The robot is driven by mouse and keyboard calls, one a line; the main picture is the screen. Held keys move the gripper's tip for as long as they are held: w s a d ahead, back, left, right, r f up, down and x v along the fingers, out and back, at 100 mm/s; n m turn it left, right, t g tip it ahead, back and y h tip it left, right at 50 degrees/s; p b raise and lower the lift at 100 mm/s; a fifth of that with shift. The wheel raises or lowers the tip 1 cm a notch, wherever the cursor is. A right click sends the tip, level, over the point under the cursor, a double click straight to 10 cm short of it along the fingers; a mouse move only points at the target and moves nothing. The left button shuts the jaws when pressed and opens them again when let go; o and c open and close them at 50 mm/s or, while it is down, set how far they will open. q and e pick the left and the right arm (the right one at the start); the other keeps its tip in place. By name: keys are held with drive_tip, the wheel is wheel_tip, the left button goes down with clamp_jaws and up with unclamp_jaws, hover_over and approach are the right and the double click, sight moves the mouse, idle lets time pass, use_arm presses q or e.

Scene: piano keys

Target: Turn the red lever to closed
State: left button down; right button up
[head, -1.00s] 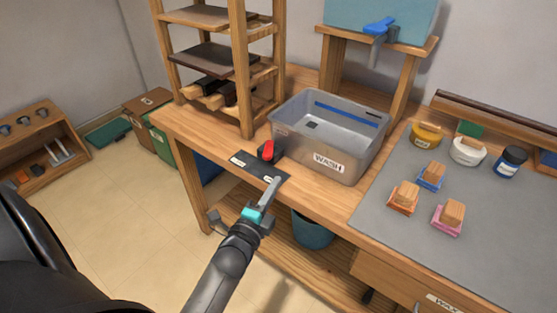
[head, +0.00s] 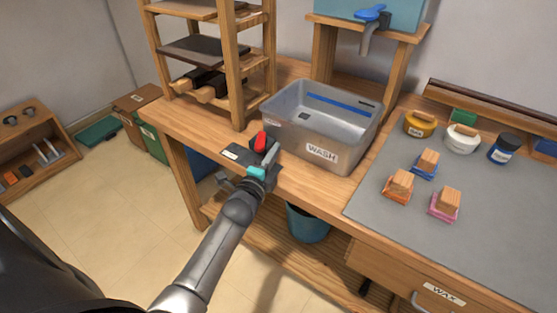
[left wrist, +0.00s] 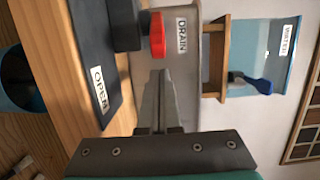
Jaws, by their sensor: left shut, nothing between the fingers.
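The red lever (head: 260,142) stands on a dark plate (head: 236,156) at the bench's front edge, left of the wash basin. In the left wrist view the red lever (left wrist: 157,34) projects from a black hub, and the plate has an OPEN label (left wrist: 98,90). My left gripper (head: 271,155) is shut and empty, its fingertips just in front of and to the right of the lever. In the left wrist view its fingertips (left wrist: 161,76) point at the lever, with a small gap visible. A closed label cannot be read. My right gripper is not in view.
The grey wash basin (head: 330,128) stands directly behind and right of the lever; its DRAIN label (left wrist: 182,36) shows in the left wrist view. A wooden rack (head: 234,65) stands behind-left. A blue tap (head: 370,14) hangs above the basin. Several wooden-handled blocks sit on the grey mat (head: 430,240).

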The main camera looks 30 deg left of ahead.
use_arm(q)
drive_tip(key=shift+s+a+r, duration=0.1)
drive_tip(key=shift+s+a, duration=0.2)
drive_tip(key=shift+a, duration=0.2)
drive_tip(key=shift+s+a, duration=0.15)
drive_tip(key=shift+a, duration=0.2)
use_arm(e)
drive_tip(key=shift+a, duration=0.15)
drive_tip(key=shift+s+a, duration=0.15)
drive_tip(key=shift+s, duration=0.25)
use_arm(q)
drive_tip(key=shift+s+h, duration=0.1)
drive_tip(key=shift+h, duration=0.2)
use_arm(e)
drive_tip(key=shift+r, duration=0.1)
